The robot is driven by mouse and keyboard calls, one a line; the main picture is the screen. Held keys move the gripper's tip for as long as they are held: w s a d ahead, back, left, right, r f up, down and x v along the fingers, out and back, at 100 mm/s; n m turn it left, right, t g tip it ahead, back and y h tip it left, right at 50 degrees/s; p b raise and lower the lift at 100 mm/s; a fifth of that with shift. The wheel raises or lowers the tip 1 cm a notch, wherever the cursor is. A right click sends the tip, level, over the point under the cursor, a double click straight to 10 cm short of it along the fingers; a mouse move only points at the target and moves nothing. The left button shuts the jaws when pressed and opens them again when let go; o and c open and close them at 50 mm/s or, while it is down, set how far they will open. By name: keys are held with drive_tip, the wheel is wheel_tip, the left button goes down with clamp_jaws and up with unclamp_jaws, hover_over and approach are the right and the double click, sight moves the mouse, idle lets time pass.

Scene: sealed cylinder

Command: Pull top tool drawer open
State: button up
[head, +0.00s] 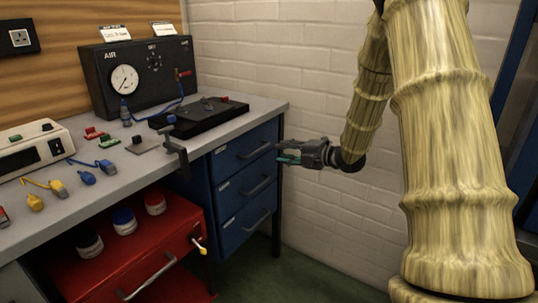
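The blue tool cabinet (223,165) stands under the right end of the bench, with several drawers, all looking shut. Its top drawer (229,158) has a grey bar handle (257,151) and a pale label. My gripper (279,153) is to the right of this handle, at about its height, pointing left toward the cabinet's right edge. Its dark upper finger and teal-tipped lower finger are apart, with nothing seen between them. The fingertips look clear of the handle, though the depth gap is hard to judge.
A red drawer unit (120,262) with pots on top stands left of the cabinet. A clamp (173,150) hangs at the bench edge above. The bench (225,133) carries a gauge box (135,75) and small tools. Green floor (285,280) is clear before the cabinet.

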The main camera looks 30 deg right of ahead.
sight(260, 148)
drive_tip(key=b+x, duration=0.1)
drive_tip(key=x, duration=0.9)
drive_tip(key=shift+w+b, duration=0.3)
drive_tip(key=shift+b, duration=0.05)
